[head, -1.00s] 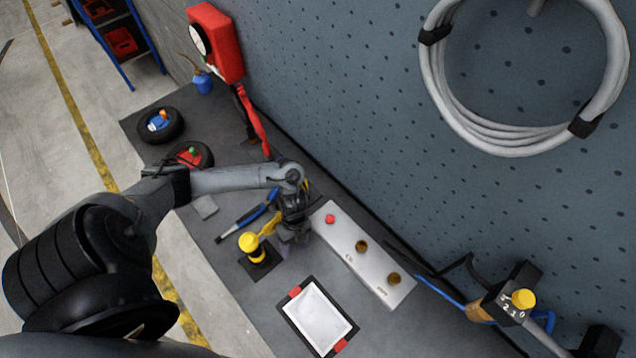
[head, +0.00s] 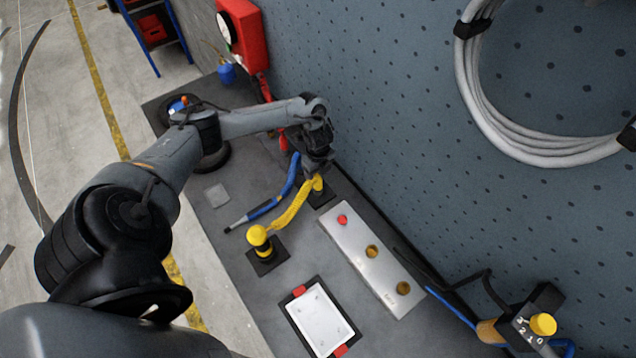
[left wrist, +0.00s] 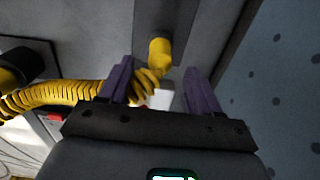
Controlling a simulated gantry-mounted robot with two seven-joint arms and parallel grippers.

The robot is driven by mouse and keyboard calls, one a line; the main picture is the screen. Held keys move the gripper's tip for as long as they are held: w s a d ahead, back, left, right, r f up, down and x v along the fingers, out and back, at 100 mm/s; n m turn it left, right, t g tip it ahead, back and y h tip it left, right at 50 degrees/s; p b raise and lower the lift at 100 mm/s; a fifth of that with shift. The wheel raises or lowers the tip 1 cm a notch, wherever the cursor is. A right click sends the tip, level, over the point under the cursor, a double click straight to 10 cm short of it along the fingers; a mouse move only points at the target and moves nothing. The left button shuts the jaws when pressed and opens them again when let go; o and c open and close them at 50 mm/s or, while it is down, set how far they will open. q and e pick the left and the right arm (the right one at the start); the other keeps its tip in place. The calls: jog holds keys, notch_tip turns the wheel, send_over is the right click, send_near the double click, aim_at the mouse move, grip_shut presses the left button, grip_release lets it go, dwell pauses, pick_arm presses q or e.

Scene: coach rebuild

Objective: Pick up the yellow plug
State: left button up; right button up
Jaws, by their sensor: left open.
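The yellow plug (head: 318,184) sits on a small dark square pad at the back of the bench, just below my left gripper (head: 317,168). A coiled yellow cable (head: 291,207) runs from it to a yellow and black round post (head: 258,238). In the left wrist view, the plug (left wrist: 160,52) shows ahead of and between the purple fingertips of my left gripper (left wrist: 157,78), which is open. The coil (left wrist: 60,97) passes by the left finger. I cannot tell whether the fingers touch the plug. My right gripper is in neither view.
A silver panel (head: 365,262) with a red button and two brass sockets lies to the right. A blue-handled tool (head: 265,208) lies left of the plug. A white tray (head: 320,318) lies in front. The pegboard wall (head: 400,120) rises close behind the bench.

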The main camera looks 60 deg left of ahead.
aim_at(318, 178)
pick_arm(q)
jog(key=shift+f, duration=0.6)
jog(key=shift+f+p, duration=0.35)
jog(key=shift+f, duration=1.65)
grip_shut()
jog(key=shift+r, duration=0.1)
